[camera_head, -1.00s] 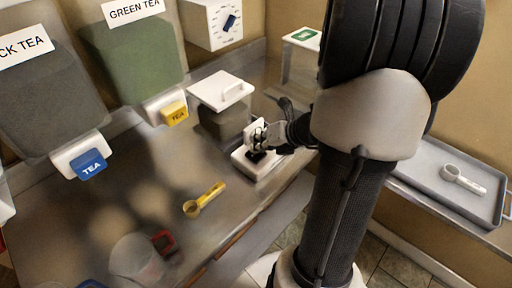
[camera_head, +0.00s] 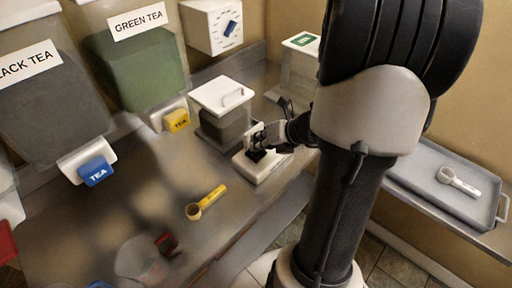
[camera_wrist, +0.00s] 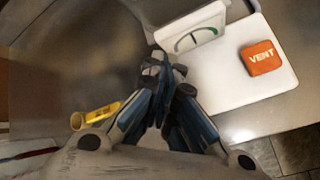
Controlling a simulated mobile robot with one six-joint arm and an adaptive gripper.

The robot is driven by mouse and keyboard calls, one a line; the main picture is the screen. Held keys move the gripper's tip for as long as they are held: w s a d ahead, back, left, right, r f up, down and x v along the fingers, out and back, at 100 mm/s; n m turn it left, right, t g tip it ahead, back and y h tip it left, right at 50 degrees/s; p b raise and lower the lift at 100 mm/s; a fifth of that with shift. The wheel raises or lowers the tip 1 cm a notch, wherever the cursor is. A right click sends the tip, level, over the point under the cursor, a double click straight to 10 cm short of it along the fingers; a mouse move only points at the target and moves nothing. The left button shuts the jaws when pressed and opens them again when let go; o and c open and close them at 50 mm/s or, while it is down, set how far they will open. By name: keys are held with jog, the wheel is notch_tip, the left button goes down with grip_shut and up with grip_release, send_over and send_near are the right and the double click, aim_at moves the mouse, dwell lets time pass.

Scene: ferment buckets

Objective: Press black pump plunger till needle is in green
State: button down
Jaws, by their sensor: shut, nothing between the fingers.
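The white pump base (camera_head: 262,170) sits on the steel counter, left of my arm in the head view. It also shows in the wrist view (camera_wrist: 255,88), with an upright white gauge (camera_wrist: 190,36) at its far edge. The gauge has a green arc and a dark needle, but I cannot tell exactly where the needle points. An orange VENT button (camera_wrist: 261,58) is on the base. My gripper (camera_head: 260,150) is shut and empty, low over the base next to the gauge. The wrist view shows its fingers together (camera_wrist: 166,75). The black plunger is hidden or indistinguishable from the dark fingertips.
A lidded container (camera_head: 222,98) stands just behind the pump. Tea dispensers with blue (camera_head: 96,171) and yellow (camera_head: 177,121) taps line the back. A yellow scoop (camera_head: 206,202) and a clear cup (camera_head: 140,260) lie on the counter. A grey tray (camera_head: 440,190) is at right.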

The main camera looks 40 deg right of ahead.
jog(key=shift+r+p, duration=0.55)
jog(key=shift+r, duration=0.1)
notch_tip(320, 180, up, 5)
jog(key=p, duration=0.5)
jog(key=shift+r, duration=0.1)
dwell(1.8)
